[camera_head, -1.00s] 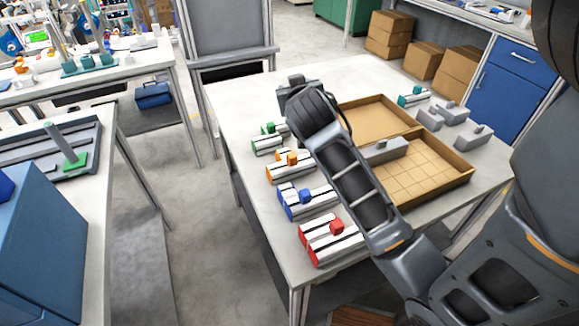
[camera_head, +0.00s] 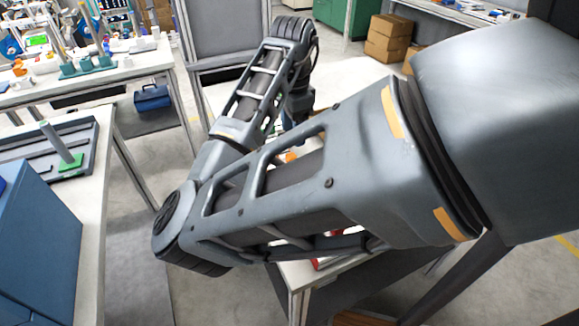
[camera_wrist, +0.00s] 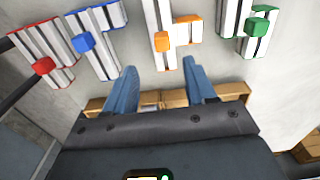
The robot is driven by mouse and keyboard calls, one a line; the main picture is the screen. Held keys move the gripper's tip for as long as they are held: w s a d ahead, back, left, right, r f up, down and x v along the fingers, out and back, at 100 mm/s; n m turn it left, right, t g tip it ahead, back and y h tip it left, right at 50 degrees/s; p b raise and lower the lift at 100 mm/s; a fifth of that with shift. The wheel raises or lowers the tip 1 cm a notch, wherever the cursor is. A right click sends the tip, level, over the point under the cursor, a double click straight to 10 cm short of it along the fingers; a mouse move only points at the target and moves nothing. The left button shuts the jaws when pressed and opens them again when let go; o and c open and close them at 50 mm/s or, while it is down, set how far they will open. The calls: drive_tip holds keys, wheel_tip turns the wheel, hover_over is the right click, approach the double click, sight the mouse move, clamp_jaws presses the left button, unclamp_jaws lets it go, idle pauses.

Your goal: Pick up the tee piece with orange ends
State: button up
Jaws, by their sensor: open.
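The tee piece with orange ends (camera_wrist: 160,14) lies on the pale table at the top middle of the wrist view. It has a white and dark striped body with orange ends and an orange block. My gripper (camera_wrist: 160,72) is open and empty, its two blue fingers apart and pointing towards the orange tee. The fingertips appear just short of it in the picture; their height above the table cannot be told. In the head view my arm covers nearly all the pieces; a bit of orange (camera_head: 290,156) shows past it.
Similar pieces with red (camera_wrist: 43,66), blue (camera_wrist: 84,42) and green (camera_wrist: 256,27) parts lie on either side of the orange one. A shallow cardboard tray (camera_wrist: 233,88) shows beyond my gripper. A blue cabinet (camera_head: 40,255) stands at the left.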

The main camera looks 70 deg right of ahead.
drive_tip(key=shift+w+a+f, duration=0.15)
drive_tip(key=shift+a+f, duration=0.05)
drive_tip(key=shift+f, duration=0.85)
drive_tip(key=shift+w+d+f+p, duration=0.1)
drive_tip(key=shift+d+f+p, duration=0.15)
drive_tip(key=shift+f, duration=1.2)
drive_tip(key=shift+w+d+f+p, duration=0.1)
drive_tip(key=shift+f+p, duration=0.1)
drive_tip(key=shift+f, duration=1.2)
clamp_jaws()
